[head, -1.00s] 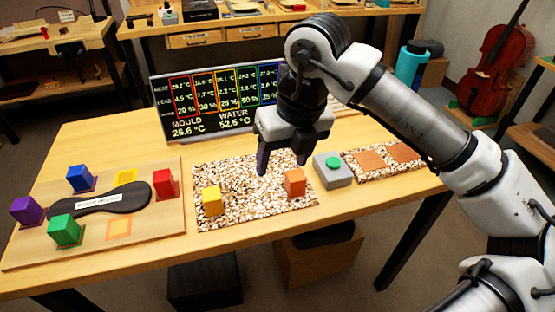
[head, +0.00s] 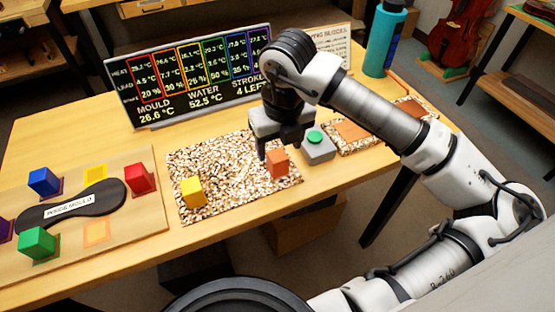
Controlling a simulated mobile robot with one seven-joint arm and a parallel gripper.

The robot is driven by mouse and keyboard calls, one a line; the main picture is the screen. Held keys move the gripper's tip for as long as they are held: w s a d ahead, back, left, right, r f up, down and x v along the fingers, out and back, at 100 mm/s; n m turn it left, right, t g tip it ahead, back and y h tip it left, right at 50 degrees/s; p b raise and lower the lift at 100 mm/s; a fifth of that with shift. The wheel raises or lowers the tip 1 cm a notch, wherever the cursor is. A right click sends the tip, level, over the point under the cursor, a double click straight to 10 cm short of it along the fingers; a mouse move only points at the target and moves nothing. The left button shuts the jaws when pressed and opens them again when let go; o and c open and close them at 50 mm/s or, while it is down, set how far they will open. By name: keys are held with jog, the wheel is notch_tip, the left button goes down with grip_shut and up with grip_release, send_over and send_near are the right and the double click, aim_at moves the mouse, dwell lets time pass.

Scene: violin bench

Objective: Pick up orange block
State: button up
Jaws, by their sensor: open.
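The orange block (head: 277,163) stands on the right part of the speckled mat (head: 232,186) on the wooden bench. My gripper (head: 281,151) points down just above and behind the orange block. Its dark fingers are apart and nothing is held between them. One finger hangs left of the block; the other is partly hidden near the grey box. I cannot tell whether a finger touches the block. The yellow block (head: 193,192) stands on the left part of the same mat.
A grey box with a green button (head: 318,148) stands close right of the orange block. The display panel (head: 190,75) stands behind. A wooden board (head: 135,226) at left carries a black mould (head: 50,211), a red block (head: 139,178), a blue block (head: 44,181) and a green block (head: 37,244).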

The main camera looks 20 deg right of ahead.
aim_at(277, 156)
jog(key=shift+w+f+p, duration=0.2)
jog(key=shift+f+p, duration=0.1)
jog(key=shift+f, duration=0.55)
jog(key=shift+w+f+p, duration=0.15)
jog(key=shift+f+p, duration=0.2)
jog(key=shift+f, duration=0.45)
jog(key=shift+w+f+p, duration=0.2)
jog(key=shift+f+p, duration=0.1)
jog(key=shift+f, duration=0.55)
jog(key=shift+c, duration=0.3)
jog(key=c, duration=1)
